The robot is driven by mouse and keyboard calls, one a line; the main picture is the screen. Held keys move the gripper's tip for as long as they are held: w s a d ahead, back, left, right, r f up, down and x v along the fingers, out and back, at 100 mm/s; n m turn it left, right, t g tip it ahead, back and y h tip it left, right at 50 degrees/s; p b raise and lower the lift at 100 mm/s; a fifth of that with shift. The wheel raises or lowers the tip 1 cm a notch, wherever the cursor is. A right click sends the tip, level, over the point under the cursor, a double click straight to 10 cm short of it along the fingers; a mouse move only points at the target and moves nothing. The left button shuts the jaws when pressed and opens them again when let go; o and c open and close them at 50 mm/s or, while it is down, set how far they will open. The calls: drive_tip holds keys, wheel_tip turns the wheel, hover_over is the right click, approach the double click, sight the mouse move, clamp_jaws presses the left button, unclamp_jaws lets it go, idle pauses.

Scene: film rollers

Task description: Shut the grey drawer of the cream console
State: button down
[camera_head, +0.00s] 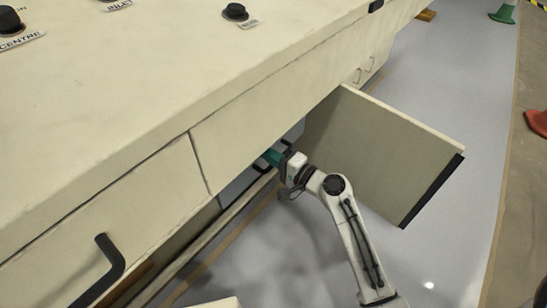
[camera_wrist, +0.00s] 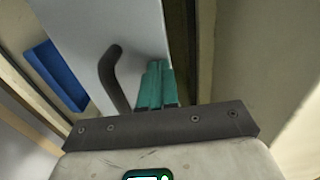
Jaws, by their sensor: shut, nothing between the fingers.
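The cream console (camera_head: 100,110) fills the left and upper part of the head view. My gripper (camera_head: 270,157) reaches under its top edge, into the opening beside a swung-out door. In the wrist view, the grey drawer (camera_wrist: 105,22) shows as a flat grey front with a dark curved handle (camera_wrist: 112,78). My gripper's teal fingers (camera_wrist: 157,75) are shut and empty, just right of the handle, with their tips over the drawer front near its right edge. Whether they touch it I cannot tell. Most of the drawer is hidden by the console in the head view.
An open cream door (camera_head: 385,145) stands out right of my arm. A black handle (camera_head: 105,270) sticks out from the console at lower left. A blue item (camera_wrist: 55,75) lies left of the drawer handle. Green (camera_head: 503,12) and orange (camera_head: 538,122) cones stand on the right; grey floor between is clear.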

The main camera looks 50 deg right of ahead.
drive_tip(key=w, duration=0.5)
drive_tip(key=w+b, duration=0.1)
drive_tip(key=w, duration=0.5)
drive_tip(key=w+b, duration=0.1)
drive_tip(key=w, duration=0.5)
drive_tip(key=shift+w+a, duration=0.2)
drive_tip(key=shift+a, duration=0.1)
drive_tip(key=shift+w, duration=0.65)
drive_tip(key=shift+w+a+r, duration=0.1)
drive_tip(key=shift+w+r, duration=0.05)
drive_tip(key=shift+b, duration=0.3)
